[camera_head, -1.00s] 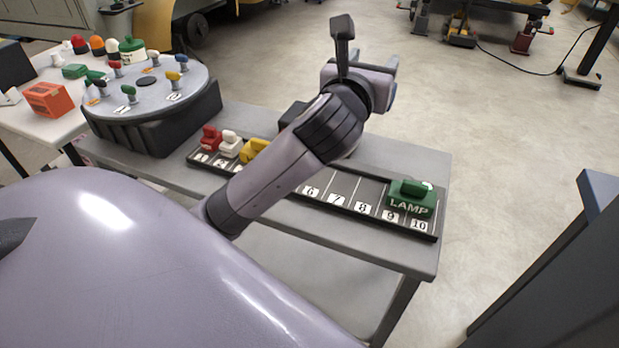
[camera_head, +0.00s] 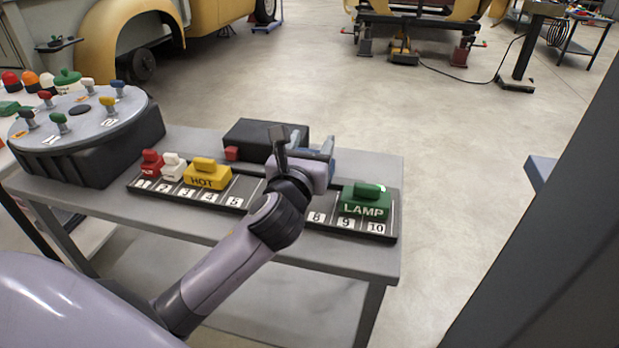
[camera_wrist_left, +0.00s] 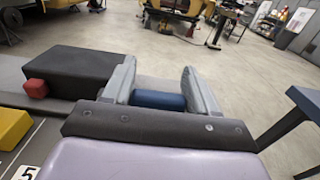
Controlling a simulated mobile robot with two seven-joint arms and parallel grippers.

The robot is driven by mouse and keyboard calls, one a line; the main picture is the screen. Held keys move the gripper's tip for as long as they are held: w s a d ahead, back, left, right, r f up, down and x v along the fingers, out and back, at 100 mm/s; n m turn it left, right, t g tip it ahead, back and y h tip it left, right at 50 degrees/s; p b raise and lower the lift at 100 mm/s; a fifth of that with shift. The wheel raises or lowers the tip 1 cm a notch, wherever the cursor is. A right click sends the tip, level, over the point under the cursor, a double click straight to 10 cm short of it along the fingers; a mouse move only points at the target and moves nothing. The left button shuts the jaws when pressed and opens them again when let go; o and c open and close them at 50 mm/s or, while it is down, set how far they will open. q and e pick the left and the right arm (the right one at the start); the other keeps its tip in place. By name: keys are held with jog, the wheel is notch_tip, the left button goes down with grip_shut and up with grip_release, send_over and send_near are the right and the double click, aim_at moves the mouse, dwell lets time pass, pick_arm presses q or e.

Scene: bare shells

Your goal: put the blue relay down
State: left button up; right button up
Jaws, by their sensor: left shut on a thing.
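My left gripper (camera_head: 318,148) is shut on the blue relay (camera_wrist_left: 158,100), which shows between the two grey fingers in the left wrist view. In the head view the wrist and fingers mostly hide the relay. The gripper appears over the back part of the black numbered rail (camera_head: 262,199), around the slots between 5 and 8; its height above the rail is hard to tell. Slot 5 and slot 8 look empty; the labels between them are hidden by my arm. My right gripper is not in view.
On the rail stand a red block (camera_head: 151,163), a white block (camera_head: 174,167), a yellow HOT block (camera_head: 207,174) and a green LAMP block (camera_head: 364,201). A black box (camera_head: 262,138) with a red block stands behind. A round turntable (camera_head: 80,118) is at left.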

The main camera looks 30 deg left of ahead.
pick_arm(q)
notch_tip(320, 180, down, 6)
jog(key=shift+r+b, duration=0.15)
jog(key=shift+b, duration=0.8)
jog(key=shift+r, duration=0.1)
jog(key=o, duration=1.1)
jog(key=shift+f, duration=0.2)
